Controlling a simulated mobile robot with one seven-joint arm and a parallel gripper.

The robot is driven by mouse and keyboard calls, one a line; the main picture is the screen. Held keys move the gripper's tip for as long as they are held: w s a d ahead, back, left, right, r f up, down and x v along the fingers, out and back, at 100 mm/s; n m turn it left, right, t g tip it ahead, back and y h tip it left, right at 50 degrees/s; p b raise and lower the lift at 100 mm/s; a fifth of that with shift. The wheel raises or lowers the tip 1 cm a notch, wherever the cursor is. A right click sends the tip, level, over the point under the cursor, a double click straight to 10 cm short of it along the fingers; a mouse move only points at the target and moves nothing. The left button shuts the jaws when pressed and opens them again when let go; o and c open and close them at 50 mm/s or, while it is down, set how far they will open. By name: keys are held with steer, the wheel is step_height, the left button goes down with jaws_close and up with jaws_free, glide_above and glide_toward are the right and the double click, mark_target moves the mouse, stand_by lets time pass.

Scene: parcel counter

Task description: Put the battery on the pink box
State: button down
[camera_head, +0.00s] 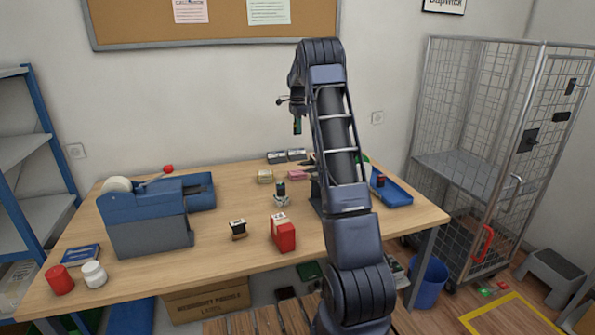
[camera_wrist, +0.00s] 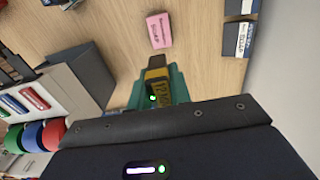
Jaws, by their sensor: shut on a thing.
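The battery (camera_wrist: 157,82), a yellow and black block with a label, sits between the teal fingers of my gripper (camera_wrist: 158,92) in the wrist view. My gripper is shut on it, and the fingers hide part of its sides. In the head view my gripper (camera_head: 297,118) is raised well above the back of the table, and the battery is too small to make out clearly. The pink box (camera_wrist: 158,30) lies on the wooden table, ahead of the fingertips and apart from the battery.
Beside the pink box are a cream box (camera_head: 265,176) and grey boxes (camera_head: 277,157) near the wall. A stamp holder (camera_head: 281,195), a red box (camera_head: 283,233) and a blue tape machine (camera_head: 150,217) stand nearer. A blue tray (camera_head: 395,190) is right of my arm.

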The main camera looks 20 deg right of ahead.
step_height(320, 180, down, 19)
steer(key=shift+f, duration=0.15)
stand_by(0.5)
steer(key=shift+f, duration=0.15)
steer(key=c, duration=1.3)
jaws_free()
